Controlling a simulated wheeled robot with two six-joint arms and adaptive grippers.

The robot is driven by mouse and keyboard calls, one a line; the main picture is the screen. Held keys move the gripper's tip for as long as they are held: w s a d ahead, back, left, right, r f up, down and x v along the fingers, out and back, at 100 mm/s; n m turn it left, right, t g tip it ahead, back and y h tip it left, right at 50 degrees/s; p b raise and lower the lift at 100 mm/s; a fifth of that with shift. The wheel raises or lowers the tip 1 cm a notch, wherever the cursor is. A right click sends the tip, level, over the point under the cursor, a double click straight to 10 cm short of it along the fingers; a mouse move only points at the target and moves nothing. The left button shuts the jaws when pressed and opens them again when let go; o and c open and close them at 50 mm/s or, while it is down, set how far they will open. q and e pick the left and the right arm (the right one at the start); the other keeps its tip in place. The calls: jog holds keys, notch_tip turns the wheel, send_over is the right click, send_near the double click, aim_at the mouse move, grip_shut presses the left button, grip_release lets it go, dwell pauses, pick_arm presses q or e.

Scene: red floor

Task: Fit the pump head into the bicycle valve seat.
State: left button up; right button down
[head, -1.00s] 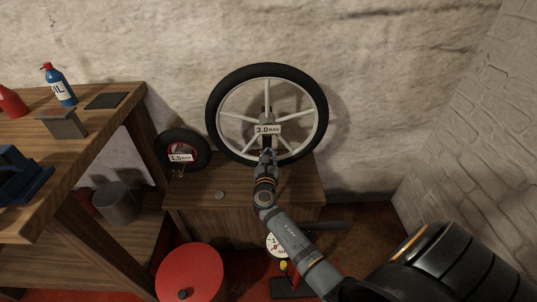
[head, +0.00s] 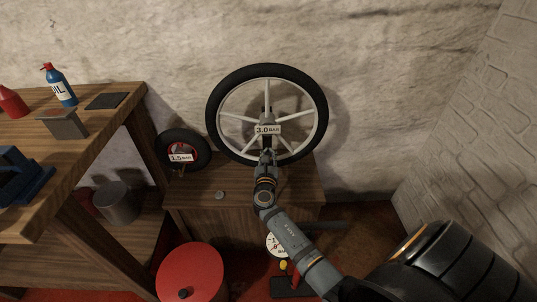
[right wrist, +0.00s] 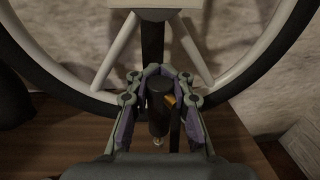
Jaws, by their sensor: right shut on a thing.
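The bicycle wheel (head: 213,137) with a black tyre and pale spokes stands upright against the wall, with a 3.0 BAR label (head: 267,130) at its hub. My right gripper (head: 266,156) is in front of the wheel's lower rim. In the right wrist view, its fingers (right wrist: 160,92) are shut on the black cylindrical pump head (right wrist: 158,112), which has an orange lever (right wrist: 169,100). The valve seat cannot be made out; the gripper and pump head cover that part of the rim. I cannot tell whether the pump head touches the valve. My left gripper is not in view.
A smaller wheel (head: 160,150) marked 1.5 BAR stands left on the low wooden cabinet (head: 235,205). A pressure gauge (head: 277,244) is below the cabinet front. A workbench (head: 110,130) with a blue oil bottle (head: 62,88) is at left; a red round lid (head: 190,272) is below.

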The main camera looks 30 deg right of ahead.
jog(key=shift+s+f+b, duration=0.1)
jog(key=shift+f+b, duration=1.15)
jog(key=shift+f, duration=0.25)
jog(key=c, duration=1.1)
grip_release()
jog(key=shift+f, duration=0.1)
jog(key=shift+s+a+f, duration=0.15)
jog(key=shift+s+a, duration=0.2)
jog(key=shift+s, duration=0.1)
jog(key=v, duration=0.6)
jog(key=shift+s+a+r, duration=0.25)
jog(key=shift+s+r, duration=0.05)
jog(key=shift+r, duration=0.15)
